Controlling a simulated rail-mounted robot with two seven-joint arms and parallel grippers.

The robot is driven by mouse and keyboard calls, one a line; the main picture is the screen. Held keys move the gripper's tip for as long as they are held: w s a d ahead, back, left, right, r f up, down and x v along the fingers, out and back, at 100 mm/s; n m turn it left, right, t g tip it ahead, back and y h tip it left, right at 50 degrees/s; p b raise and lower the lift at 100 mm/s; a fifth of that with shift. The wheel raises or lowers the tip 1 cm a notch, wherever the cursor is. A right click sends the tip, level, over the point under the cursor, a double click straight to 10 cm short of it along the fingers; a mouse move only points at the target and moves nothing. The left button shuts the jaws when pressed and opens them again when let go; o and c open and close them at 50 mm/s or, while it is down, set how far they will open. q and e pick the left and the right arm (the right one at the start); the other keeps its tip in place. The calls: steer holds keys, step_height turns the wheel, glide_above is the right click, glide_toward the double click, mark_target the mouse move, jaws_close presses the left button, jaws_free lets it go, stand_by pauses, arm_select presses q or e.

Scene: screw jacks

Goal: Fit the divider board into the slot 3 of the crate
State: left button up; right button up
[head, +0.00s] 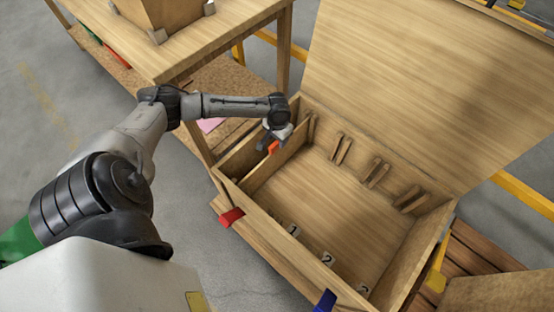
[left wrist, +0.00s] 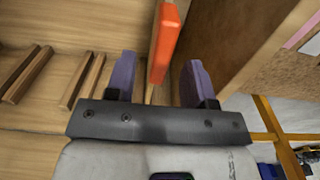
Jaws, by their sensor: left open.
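The wooden crate (head: 400,265) stands open, with paired slot strips on its back wall and plates marked 1, 2 and 3 near its front wall. The slot 3 strips (head: 409,199) are at the right, with the plate marked 3 (head: 363,289) in front. The divider board (head: 277,160) stands upright inside the crate near its left side. Its orange tab (head: 273,147) also shows in the left wrist view (left wrist: 165,42). My left gripper (head: 275,140) is over the tab. In the left wrist view its purple fingers (left wrist: 160,79) are apart, with the tab between and beyond them.
The raised lid (head: 400,70) rises behind the crate. A wooden table (head: 215,45) with a box (head: 165,15) stands at the back left. A red piece (head: 231,217) and a blue piece (head: 325,300) stick out at the crate's front. The crate floor right of the board is clear.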

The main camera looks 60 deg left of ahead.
mark_target(277, 141)
arm_select(q)
step_height(277, 141, down, 4)
steer(key=shift+s+f+b, duration=0.1)
steer(key=shift+b, duration=1)
steer(key=shift+c, duration=0.5)
steer(key=shift+c, duration=0.7)
jaws_close()
steer(key=shift+r, duration=0.2)
